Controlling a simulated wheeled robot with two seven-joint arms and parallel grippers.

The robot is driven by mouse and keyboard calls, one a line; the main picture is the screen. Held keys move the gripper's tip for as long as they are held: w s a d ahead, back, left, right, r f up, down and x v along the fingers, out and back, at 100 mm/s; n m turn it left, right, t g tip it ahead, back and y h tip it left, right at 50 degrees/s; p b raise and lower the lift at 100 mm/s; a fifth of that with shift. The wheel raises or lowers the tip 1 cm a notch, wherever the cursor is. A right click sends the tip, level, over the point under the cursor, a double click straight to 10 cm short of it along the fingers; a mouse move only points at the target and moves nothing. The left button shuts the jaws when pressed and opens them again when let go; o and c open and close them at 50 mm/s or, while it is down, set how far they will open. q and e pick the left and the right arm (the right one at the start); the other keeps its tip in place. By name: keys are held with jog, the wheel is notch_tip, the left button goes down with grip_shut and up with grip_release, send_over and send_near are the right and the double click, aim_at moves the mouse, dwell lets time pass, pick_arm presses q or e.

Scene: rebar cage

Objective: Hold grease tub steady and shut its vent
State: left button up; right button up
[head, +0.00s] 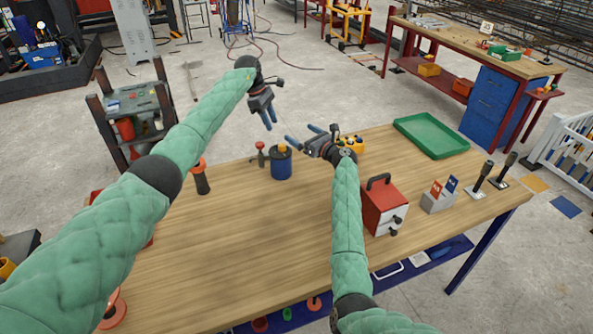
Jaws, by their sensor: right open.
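The grease tub (281,167) is most likely the small blue can with a dark lid and an orange cap on top. It stands upright near the far edge of the wooden table. My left gripper (271,121) hangs above and behind the tub, its two blue fingers apart with nothing between them. My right gripper (304,135) is open and empty, just right of the tub and a little above it. Its fingers point left and neither gripper appears to touch the tub. The vent's exact state is too small to tell.
A dark red-brown knobbed piece (261,156) stands close left of the tub. A yellow item (351,143) sits behind my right wrist. A red and white box (384,206), a grey holder (438,201) and a green tray (431,135) are right. The table's middle (240,240) is clear.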

aim_at(282, 144)
jog(key=s+a+f+n+g, duration=0.1)
jog(key=f, duration=0.3)
jog(key=s+a+f+g+h, duration=0.1)
jog(key=s+f+g, duration=0.1)
jog(key=f, duration=0.2)
jog(key=s+f+n+g, duration=0.1)
jog(key=f+g, duration=0.1)
jog(key=f, duration=0.2)
jog(key=shift+s+a+f+n+h, duration=0.15)
jog(key=shift+s+a+n+h, duration=0.15)
jog(key=shift+s+a+h, duration=0.1)
jog(key=shift+x, duration=3.85)
jog(key=shift+f, duration=0.15)
jog(key=shift+c, duration=0.4)
